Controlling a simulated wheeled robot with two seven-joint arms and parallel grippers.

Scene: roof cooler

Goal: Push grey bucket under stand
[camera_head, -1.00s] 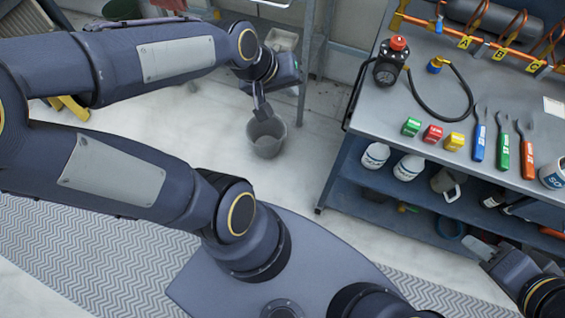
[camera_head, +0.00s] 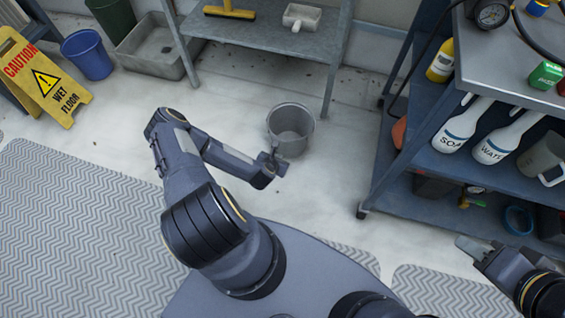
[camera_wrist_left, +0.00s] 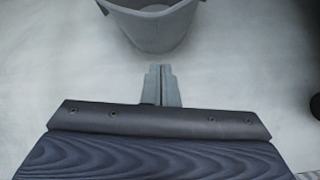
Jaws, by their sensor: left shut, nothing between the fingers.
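The grey bucket (camera_head: 290,124) stands upright on the pale floor, in front of the grey metal stand (camera_head: 255,38) and near its right front leg. My left gripper (camera_head: 274,158) is at the bucket's near side, low down. In the left wrist view the shut, empty fingers (camera_wrist_left: 161,86) point at the bucket (camera_wrist_left: 155,32), with a small gap between them in the picture; I cannot tell in the head view whether they touch. My right gripper (camera_head: 477,250) is at the lower right, away from the bucket; its jaw opening is unclear.
A blue workbench (camera_head: 425,140) with bottles stands on the right. A yellow wet-floor sign (camera_head: 48,78), a blue bucket (camera_head: 87,55) and a grey trough (camera_head: 150,52) are at the left. Floor around the grey bucket is clear.

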